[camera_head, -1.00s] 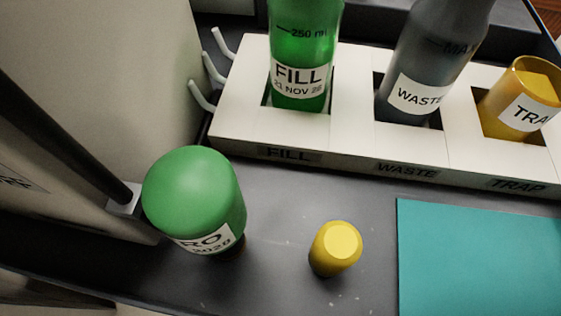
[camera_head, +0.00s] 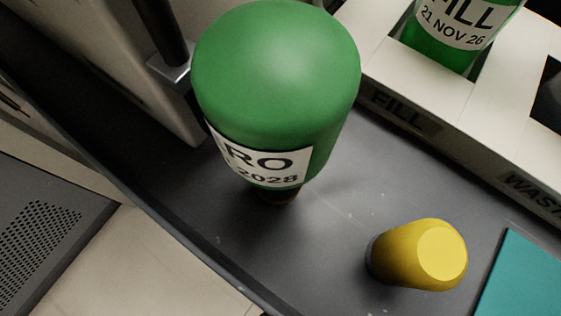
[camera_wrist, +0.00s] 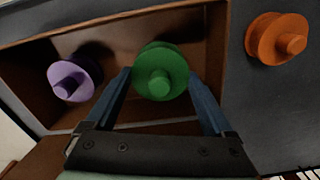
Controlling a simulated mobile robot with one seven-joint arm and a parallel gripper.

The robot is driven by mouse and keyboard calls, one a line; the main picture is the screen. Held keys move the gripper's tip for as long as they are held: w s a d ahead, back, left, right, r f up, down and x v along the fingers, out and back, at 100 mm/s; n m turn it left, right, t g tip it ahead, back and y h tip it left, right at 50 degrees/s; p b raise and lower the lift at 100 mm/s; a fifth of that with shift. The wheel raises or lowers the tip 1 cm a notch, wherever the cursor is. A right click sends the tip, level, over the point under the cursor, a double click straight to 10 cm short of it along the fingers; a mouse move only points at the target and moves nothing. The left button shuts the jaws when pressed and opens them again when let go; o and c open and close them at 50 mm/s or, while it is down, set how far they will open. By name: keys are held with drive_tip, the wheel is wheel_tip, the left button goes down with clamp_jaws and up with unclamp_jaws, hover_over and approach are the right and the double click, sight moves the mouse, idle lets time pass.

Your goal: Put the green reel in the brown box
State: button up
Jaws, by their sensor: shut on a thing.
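In the wrist view, my gripper (camera_wrist: 160,92) has its two blue fingers closed on the sides of the green reel (camera_wrist: 160,62). The reel's round end faces the camera. The brown box (camera_wrist: 207,35) lies behind the reel and fingers, and the reel overlaps its interior in the picture. I cannot tell whether the reel touches the box floor or hangs above it. Neither the gripper, the reel nor the box shows in the head view.
A purple reel (camera_wrist: 76,76) is in the left part of the box. An orange reel (camera_wrist: 277,38) is outside it, right, on a dark surface. The head view shows a green bottle (camera_head: 275,75), a yellow object (camera_head: 418,255), a white rack (camera_head: 410,75) and a teal mat (camera_head: 525,280).

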drive_tip(key=shift+f+b, duration=0.35)
drive_tip(key=shift+f, duration=0.65)
drive_tip(key=shift+f, duration=0.2)
drive_tip(key=o, duration=1.2)
drive_tip(key=shift+o, duration=0.2)
drive_tip(key=shift+r, duration=0.1)
wheel_tip(320, 180, up, 12)
drive_tip(key=p, duration=0.7)
drive_tip(key=shift+r, duration=0.1)
